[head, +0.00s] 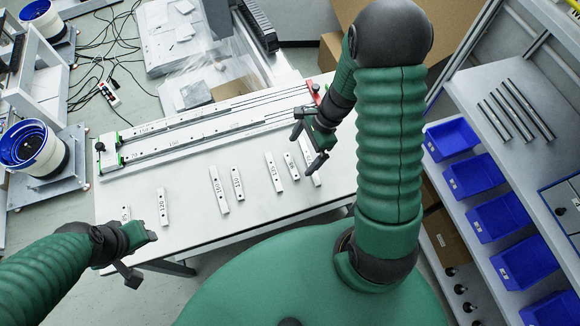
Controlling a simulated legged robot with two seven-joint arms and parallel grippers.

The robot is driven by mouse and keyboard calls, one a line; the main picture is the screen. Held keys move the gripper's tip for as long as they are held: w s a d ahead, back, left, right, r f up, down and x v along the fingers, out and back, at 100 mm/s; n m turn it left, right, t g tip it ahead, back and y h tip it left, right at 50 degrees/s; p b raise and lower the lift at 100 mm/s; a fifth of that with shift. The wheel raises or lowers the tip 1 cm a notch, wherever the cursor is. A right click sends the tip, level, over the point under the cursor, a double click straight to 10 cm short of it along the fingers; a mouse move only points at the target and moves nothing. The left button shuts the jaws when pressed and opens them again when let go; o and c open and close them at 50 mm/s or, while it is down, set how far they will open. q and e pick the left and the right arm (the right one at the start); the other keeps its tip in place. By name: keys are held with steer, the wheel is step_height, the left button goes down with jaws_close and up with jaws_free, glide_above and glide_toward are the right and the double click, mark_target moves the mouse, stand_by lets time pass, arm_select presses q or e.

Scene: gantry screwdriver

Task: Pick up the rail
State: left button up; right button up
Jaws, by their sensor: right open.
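Several short pale rails with printed numbers lie apart on the white table (200,234). From left to right are a small rail (125,213), the rail marked 120 (163,207), a longer rail (219,190), a shorter one (237,184), another long rail (274,172), a small rail (291,166) and a rail partly hidden (314,178) by my right gripper. My right gripper (307,147) is open and empty above the rightmost rails. Which rail is meant cannot be told.
A long gantry fixture (190,133) with rails and a red end block (312,92) spans the back of the table. Blue bins (452,143) and metal rods (515,110) occupy the right shelving. Blue-topped bowl feeders (33,148) stand left. The table front is clear.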

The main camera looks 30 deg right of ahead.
mark_target(292, 165)
steer(key=b+x, duration=0.1)
steer(key=x, duration=0.5)
steer(key=shift+w+a+f, duration=0.1)
steer(key=shift+w+a, duration=0.1)
steer(key=c, duration=1.4)
